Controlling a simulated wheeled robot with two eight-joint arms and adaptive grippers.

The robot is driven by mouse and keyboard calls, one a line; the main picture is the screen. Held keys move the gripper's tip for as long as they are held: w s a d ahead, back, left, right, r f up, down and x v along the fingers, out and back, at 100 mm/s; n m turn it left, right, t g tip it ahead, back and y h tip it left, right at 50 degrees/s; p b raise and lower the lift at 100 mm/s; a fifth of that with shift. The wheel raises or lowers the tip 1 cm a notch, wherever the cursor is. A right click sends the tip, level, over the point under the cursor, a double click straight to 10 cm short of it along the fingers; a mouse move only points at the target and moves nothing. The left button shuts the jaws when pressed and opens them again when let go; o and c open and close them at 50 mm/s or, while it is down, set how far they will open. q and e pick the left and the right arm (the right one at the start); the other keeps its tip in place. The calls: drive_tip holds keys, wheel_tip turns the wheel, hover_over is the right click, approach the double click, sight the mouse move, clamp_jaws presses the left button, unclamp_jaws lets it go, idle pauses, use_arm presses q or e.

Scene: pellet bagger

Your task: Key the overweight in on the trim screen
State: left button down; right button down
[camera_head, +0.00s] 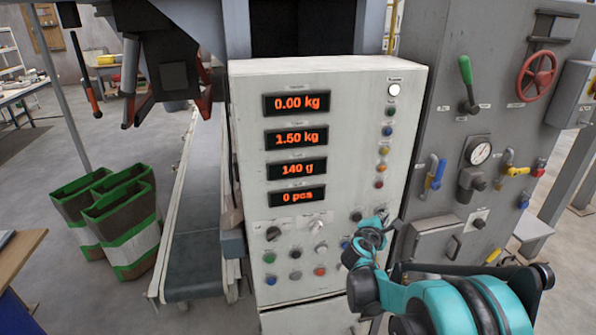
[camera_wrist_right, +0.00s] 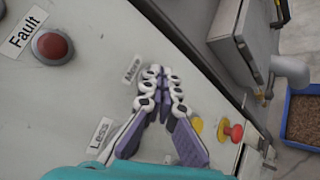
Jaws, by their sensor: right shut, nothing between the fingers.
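The pale control panel (camera_head: 340,180) fills the middle of the head view. Its orange readouts show 0.00 kg (camera_head: 296,103), 1.50 kg (camera_head: 296,136), 140 g (camera_head: 297,169) and 0 pcs (camera_head: 297,196); their small labels are unreadable. My right gripper (camera_head: 382,217) is at the panel's lower right, shut and empty. In the right wrist view its fingertips (camera_wrist_right: 164,74) are beside the "More" label (camera_wrist_right: 132,70), with the "Less" label (camera_wrist_right: 101,134) lower left. The keys by these labels are hidden behind the fingers. I cannot tell whether the fingertips touch the panel. My left gripper is not in view.
A red button (camera_wrist_right: 52,46) sits under the "Fault" label (camera_wrist_right: 27,31). A red mushroom button (camera_wrist_right: 233,131) is right of the fingers. A grey cabinet (camera_head: 500,130) with valves and levers stands right of the panel. A conveyor (camera_head: 195,220) and green-brown bags (camera_head: 125,225) are left.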

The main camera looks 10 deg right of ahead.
idle(0.6)
drive_tip(key=shift+s, duration=0.5)
drive_tip(key=s, duration=0.6)
drive_tip(key=shift+d, duration=0.25)
drive_tip(key=s+a+f+m+g+y, duration=0.2)
drive_tip(key=s+a+m+y, duration=0.3)
drive_tip(key=s, duration=0.8)
drive_tip(key=s+a+f+m+g+y, duration=0.2)
drive_tip(key=s+a+f+m+y, duration=0.1)
drive_tip(key=s+a+m, duration=0.8)
drive_tip(key=s+a+y, duration=0.1)
drive_tip(key=a, duration=0.3)
drive_tip(key=shift+s+a+g+y, duration=0.3)
drive_tip(key=shift+s+g+y, duration=0.1)
